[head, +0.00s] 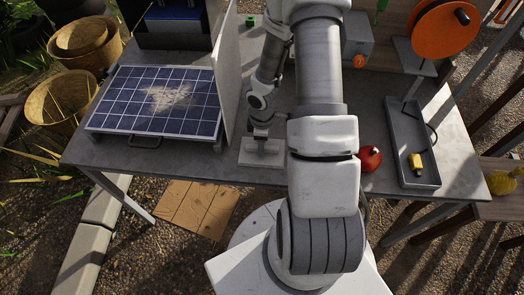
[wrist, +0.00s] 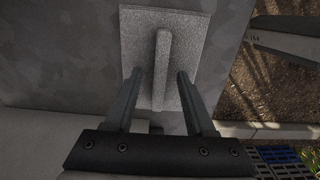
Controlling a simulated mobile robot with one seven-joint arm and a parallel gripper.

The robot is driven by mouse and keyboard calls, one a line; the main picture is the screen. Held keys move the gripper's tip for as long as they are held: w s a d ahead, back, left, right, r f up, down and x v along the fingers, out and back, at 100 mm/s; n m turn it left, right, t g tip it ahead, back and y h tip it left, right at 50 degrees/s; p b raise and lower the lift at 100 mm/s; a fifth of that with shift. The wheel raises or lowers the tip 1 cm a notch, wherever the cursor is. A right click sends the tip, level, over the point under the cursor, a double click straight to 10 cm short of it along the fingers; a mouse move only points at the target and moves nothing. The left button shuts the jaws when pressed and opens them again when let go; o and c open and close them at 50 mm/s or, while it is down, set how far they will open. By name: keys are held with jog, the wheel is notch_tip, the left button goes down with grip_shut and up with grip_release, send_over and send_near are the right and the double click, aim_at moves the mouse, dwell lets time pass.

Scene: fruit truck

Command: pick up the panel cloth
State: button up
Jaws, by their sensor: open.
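The panel cloth looks like a flat light-grey pad with a raised ridge as a handle. In the head view the cloth (head: 262,154) lies on the grey table near its front edge, partly under my arm. In the wrist view the cloth (wrist: 188,62) lies flat with its ridge running between my fingers. My gripper (wrist: 158,85) is open, one finger on each side of the ridge, and apart from it. In the head view my gripper (head: 261,132) is just above the cloth. The solar panel (head: 165,99) lies at the left with a pale dusty patch in its middle.
An upright grey divider (head: 228,70) stands between the panel and my arm. A red round object (head: 370,158) and a grey tray (head: 416,172) holding a yellow item (head: 416,162) are at the right. An orange reel (head: 445,30) stands behind.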

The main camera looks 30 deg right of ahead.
grip_shut()
jog(key=shift+r, duration=0.1)
dwell(0.3)
notch_tip(320, 180, up, 10)
jog(key=p, duration=0.2)
dwell(0.3)
jog(key=c, duration=0.6)
grip_release()
jog(key=shift+c, duration=0.2)
grip_shut()
